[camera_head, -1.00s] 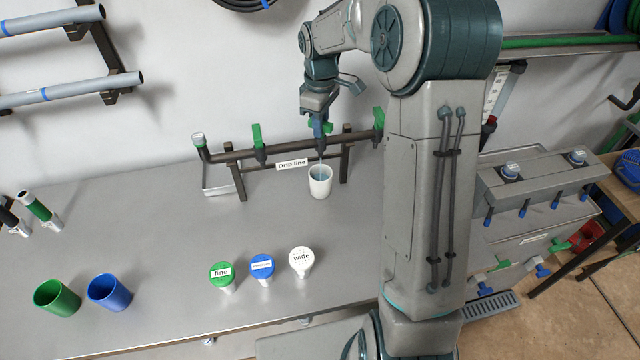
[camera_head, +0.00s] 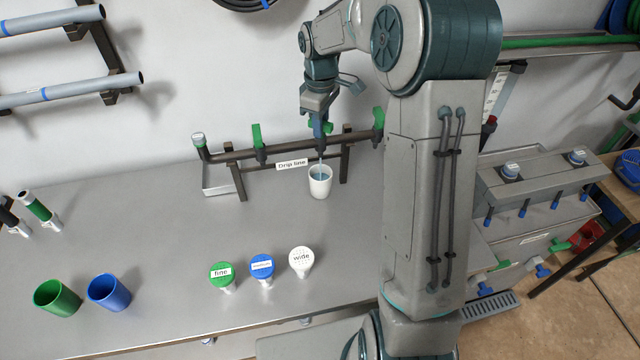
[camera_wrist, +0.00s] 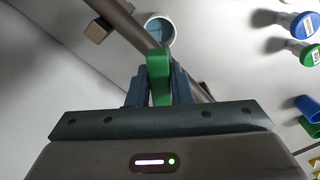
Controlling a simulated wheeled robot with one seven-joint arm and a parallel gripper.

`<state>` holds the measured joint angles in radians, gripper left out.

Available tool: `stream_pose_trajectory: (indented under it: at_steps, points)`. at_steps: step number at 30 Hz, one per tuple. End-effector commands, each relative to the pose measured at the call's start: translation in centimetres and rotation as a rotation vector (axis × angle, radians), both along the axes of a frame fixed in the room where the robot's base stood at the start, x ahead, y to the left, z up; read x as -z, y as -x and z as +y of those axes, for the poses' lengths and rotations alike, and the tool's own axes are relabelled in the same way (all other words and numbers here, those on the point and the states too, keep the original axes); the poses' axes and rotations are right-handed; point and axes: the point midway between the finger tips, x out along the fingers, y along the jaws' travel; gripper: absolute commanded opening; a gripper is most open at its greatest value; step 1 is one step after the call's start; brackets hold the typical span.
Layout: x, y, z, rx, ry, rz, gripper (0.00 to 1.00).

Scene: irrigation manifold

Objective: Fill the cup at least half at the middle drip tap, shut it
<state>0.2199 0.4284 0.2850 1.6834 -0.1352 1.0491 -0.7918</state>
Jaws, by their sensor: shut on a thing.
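A white cup (camera_head: 320,184) stands upright on the bench under the middle tap of the drip line (camera_head: 290,145). A thin stream seems to run from the tap into it, and bluish water shows inside. In the wrist view the cup (camera_wrist: 160,30) shows beyond the pipe, with blue water in it. My gripper (camera_head: 322,128) is at the middle tap, shut on its green handle (camera_wrist: 158,72), which stands between the two fingers in the wrist view. The green handles of the left tap (camera_head: 257,135) and right tap (camera_head: 378,119) stand upright.
Green (camera_head: 57,298) and blue (camera_head: 109,292) cups stand at the front left. Fine (camera_head: 221,273), medium (camera_head: 262,266) and wide (camera_head: 301,260) spray heads stand at the front of the bench. The bench between them and the drip line is clear.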

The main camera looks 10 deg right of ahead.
Motion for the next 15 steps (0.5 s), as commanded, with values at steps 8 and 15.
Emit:
stream_pose_trajectory:
  at_steps: [8,15]
  points:
    - [0.0,0.0,0.0,0.0,0.0,0.0,0.03]
    - [0.03,0.0,0.04,0.033,0.0,0.0,0.03]
